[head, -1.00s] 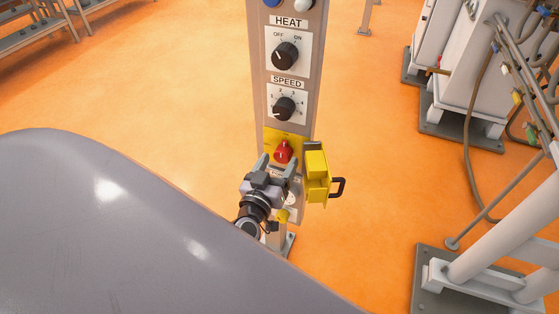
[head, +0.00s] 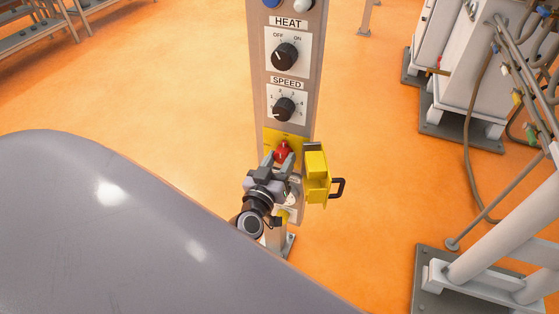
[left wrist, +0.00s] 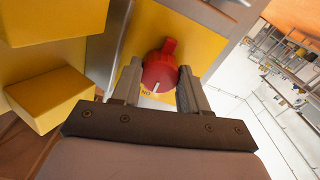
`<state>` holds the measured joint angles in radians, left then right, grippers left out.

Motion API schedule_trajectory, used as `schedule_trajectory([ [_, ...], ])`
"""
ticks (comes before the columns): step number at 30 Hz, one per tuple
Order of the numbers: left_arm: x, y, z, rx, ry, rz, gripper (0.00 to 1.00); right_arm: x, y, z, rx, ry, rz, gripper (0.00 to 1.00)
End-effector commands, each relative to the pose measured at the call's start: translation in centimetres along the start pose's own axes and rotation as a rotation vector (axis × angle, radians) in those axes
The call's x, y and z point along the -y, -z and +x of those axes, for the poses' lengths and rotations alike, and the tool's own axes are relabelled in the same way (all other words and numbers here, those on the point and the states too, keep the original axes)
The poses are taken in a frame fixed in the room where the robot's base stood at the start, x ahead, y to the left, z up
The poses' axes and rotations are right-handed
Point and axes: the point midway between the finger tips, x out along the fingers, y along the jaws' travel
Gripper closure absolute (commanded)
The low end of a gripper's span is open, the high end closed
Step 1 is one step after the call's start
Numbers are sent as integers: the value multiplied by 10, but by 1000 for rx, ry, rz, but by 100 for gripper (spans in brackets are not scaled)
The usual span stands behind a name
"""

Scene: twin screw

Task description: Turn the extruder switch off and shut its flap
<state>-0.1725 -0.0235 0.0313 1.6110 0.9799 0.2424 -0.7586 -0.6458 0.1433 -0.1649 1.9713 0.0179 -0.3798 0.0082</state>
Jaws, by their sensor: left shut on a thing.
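The red switch (head: 283,148) sits on a yellow plate (head: 271,136) low on the grey control panel. My left gripper (head: 279,160) has its fingers on either side of the switch and is shut on it. In the left wrist view the switch (left wrist: 160,69) shows between the two fingers (left wrist: 158,76), its white line near an upside-down ON label. The yellow flap (head: 317,176) stands open to the right of the switch, with a black handle (head: 340,188). It also shows at the left of the wrist view (left wrist: 50,98). My right gripper is not in view.
Above the switch are the black SPEED knob (head: 284,109) and HEAT knob (head: 285,57). A grey machine with hoses (head: 470,75) stands at the right. Benches (head: 40,38) are at the upper left. The orange floor around the panel is mostly clear.

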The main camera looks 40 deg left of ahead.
Motion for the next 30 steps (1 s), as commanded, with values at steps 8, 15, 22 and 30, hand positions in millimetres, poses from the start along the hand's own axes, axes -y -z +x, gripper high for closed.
schedule_trajectory([
  [8,0,0,0,0,0,-155,87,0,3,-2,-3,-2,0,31],
  [15,-1,0,0,0,0,-373,87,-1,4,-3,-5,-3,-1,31],
  [22,-1,0,0,0,1,-592,87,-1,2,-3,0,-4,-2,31],
  [30,-1,0,0,0,1,-850,87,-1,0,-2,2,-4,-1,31],
])
